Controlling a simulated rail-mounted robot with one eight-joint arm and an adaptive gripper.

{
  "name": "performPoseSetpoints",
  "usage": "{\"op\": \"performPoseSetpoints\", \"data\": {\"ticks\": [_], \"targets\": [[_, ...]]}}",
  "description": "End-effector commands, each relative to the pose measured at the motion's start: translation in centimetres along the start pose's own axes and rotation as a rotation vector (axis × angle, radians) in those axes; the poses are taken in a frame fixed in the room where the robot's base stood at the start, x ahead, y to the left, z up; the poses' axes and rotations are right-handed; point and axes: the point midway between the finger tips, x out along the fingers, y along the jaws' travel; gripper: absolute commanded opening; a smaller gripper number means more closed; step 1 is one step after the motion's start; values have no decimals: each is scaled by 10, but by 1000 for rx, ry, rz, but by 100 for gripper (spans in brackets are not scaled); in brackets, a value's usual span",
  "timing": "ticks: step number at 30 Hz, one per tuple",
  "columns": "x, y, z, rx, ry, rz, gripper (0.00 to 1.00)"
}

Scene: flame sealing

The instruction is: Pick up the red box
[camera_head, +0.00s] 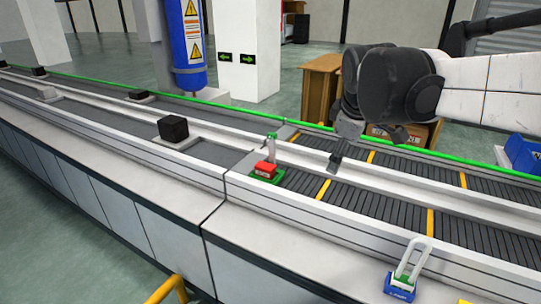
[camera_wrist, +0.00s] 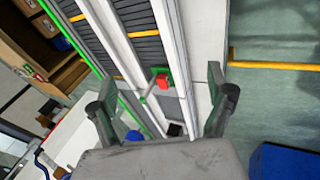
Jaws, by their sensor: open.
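The red box (camera_head: 265,169) is small and sits on a green base (camera_head: 269,178) on the conveyor, at the joint between the smooth belt and the roller section. A pale upright part with a green top (camera_head: 271,146) stands just behind it. In the wrist view the red box (camera_wrist: 163,82) shows beyond the fingers, roughly midway between them. My gripper (camera_wrist: 160,108) is open and empty, apart from the box. In the head view my gripper (camera_head: 337,158) hangs over the conveyor, to the right of the red box.
A blue block with a pale loop (camera_head: 403,277) sits on the conveyor's front ledge at right. A black cube (camera_head: 173,129) sits on the belt to the left. A blue cylinder (camera_head: 187,40) hangs above the far side. White rails (camera_head: 330,165) run along the conveyor.

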Motion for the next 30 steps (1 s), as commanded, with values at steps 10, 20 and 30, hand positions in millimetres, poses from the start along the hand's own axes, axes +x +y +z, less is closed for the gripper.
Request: {"op": "performPoseSetpoints", "data": {"ticks": [10, 20, 30], "targets": [[60, 56, -102, -496, -42, -41, 86], [141, 77, -194, -965, -74, -90, 86], [235, 64, -273, -1430, -93, -153, 86]]}}
